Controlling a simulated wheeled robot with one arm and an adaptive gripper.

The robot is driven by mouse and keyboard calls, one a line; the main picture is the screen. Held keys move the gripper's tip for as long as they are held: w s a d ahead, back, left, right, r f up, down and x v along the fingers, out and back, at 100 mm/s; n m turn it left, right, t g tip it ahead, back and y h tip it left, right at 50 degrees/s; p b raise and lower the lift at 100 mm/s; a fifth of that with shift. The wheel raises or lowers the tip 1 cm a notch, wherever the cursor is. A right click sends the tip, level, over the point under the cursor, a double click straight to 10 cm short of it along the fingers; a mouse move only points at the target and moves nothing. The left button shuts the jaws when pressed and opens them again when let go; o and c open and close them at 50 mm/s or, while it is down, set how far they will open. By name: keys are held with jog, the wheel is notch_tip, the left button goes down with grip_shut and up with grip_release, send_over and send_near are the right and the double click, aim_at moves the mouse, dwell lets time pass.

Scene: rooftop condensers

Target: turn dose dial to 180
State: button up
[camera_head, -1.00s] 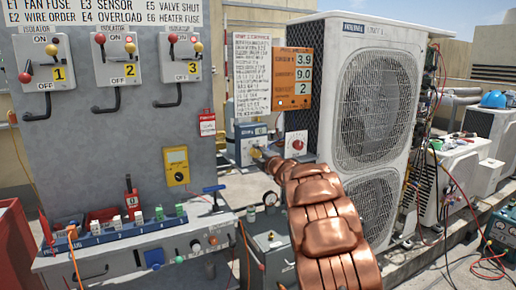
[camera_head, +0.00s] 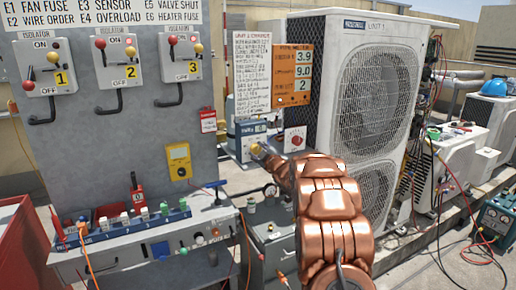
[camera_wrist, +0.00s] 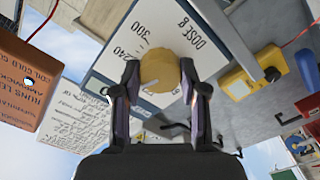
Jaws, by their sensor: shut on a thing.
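The dose dial's round tan knob (camera_wrist: 162,72) sits on a white face panel (camera_wrist: 118,50) marked DOSE g, with 300 and 240 readable; the lower numbers are partly hidden by my fingers. A short pale mark shows at the knob's lower left edge, near 240; I cannot read the exact setting. My gripper (camera_wrist: 160,76) is shut on the knob, one finger on each side. In the head view the yellowish knob (camera_head: 256,149) shows at the end of my copper arm, which hides most of the gripper.
A dial box with a red knob (camera_head: 296,141) stands just right of the dose unit. The tall condenser (camera_head: 325,80) rises behind on the right. The grey panel with isolators (camera_head: 119,62) and a yellow meter (camera_head: 178,161) stand left. A bench with switches (camera_head: 150,235) is below.

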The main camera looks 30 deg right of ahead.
dwell(0.6)
jog(key=o, duration=1.1)
jog(key=shift+o, duration=0.2)
jog(key=shift+s, duration=0.15)
jog(key=s, duration=1.1)
jog(key=shift+s+a, duration=0.35)
jog(key=shift+a, duration=0.1)
